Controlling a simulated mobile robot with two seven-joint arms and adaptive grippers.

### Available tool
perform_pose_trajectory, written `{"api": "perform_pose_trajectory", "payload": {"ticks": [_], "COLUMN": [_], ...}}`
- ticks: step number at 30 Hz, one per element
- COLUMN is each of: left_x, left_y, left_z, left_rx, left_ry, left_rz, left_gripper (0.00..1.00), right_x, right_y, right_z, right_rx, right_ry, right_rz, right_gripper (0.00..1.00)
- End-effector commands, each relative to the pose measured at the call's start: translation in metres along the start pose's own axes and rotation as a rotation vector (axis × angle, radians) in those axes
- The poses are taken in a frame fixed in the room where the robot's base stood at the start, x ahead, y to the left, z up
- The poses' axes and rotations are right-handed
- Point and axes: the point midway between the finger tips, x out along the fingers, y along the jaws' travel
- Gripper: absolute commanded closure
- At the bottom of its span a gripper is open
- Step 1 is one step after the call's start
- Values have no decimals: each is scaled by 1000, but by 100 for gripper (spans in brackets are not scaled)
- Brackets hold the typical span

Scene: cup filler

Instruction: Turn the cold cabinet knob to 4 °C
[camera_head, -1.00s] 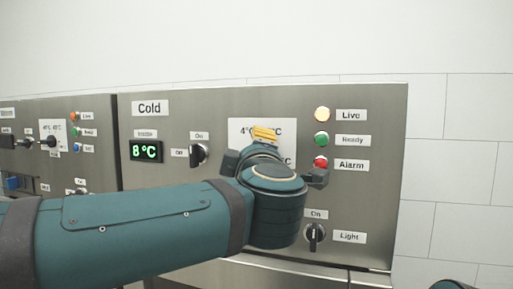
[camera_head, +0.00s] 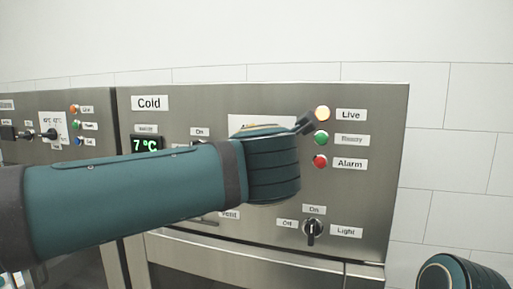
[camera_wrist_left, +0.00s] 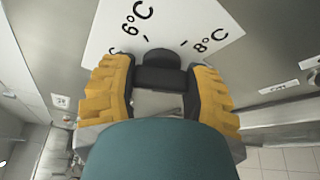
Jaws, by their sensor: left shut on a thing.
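The temperature knob (camera_wrist_left: 163,58) is black and shows in the left wrist view between the yellow-padded fingers of my left gripper (camera_wrist_left: 160,78), which is shut on it. Its white dial plate (camera_wrist_left: 185,20) shows "6 °C" and "8 °C" marks. In the head view the knob is hidden behind my left arm, and only the top of the dial plate (camera_head: 250,122) shows. The green display (camera_head: 147,145) of the cold cabinet (camera_head: 200,105) reads 7 °C. My right gripper is out of view.
A similar panel (camera_head: 90,105) stands at the left.

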Motion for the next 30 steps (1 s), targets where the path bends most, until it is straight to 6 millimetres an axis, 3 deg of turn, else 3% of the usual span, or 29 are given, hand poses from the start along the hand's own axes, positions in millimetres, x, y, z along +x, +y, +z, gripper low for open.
{"api": "perform_pose_trajectory", "payload": {"ticks": [19,20,21,22,30], "left_x": [0,0,0,0,0], "left_y": [-1,-1,-1,-1,0], "left_z": [0,0,0,0,0], "left_rx": [-44,-44,-43,-43,-43], "left_ry": [0,0,0,0,0], "left_rz": [-20,-20,-19,-19,-19], "left_gripper": [86,37,23,17,17], "right_x": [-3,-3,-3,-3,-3], "right_y": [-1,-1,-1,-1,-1], "right_z": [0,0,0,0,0], "right_rx": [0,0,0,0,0], "right_ry": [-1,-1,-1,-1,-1], "right_rz": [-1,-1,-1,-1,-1], "right_gripper": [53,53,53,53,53]}}
